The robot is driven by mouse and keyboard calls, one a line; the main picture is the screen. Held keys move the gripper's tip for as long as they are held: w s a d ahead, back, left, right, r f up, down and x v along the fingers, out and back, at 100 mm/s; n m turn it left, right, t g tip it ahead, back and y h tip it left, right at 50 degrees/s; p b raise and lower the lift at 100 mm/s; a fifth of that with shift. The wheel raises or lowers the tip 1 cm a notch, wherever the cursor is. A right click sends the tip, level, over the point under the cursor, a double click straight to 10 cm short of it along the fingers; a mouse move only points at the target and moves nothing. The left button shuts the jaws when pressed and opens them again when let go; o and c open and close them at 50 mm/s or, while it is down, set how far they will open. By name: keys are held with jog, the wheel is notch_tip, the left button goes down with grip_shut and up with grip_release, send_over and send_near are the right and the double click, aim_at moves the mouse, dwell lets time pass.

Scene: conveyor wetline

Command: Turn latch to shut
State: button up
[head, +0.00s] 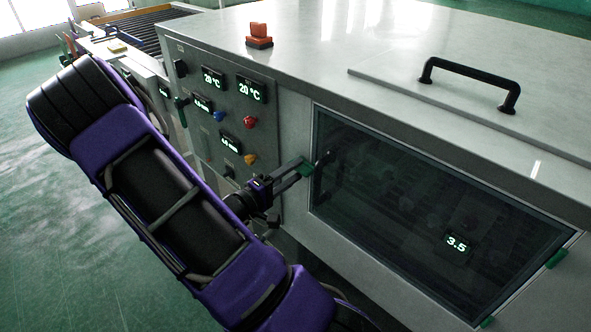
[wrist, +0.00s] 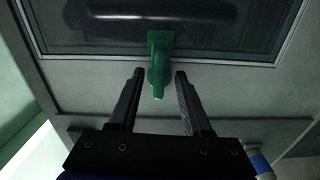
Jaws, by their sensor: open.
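The green latch (head: 307,169) sits at the left edge of the dark glass door (head: 420,215) in the head view. In the wrist view the latch (wrist: 159,58) overlaps the door's frame edge, and its narrower end points toward my gripper. My gripper (head: 291,175) reaches in from the left, close to the latch. In the wrist view my gripper (wrist: 159,74) is open, with one finger on each side of the latch's narrow end and a visible gap on both sides. Whether the fingertips reach deep enough to surround it, I cannot tell.
A control panel (head: 205,128) with displays and coloured knobs lies left of the door. More green fittings (head: 557,258) show on the door's right and lower edges.

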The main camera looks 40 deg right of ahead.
jog(key=a, duration=0.6)
jog(key=shift+s+a, duration=0.15)
jog(key=shift+s, duration=0.1)
dwell(0.4)
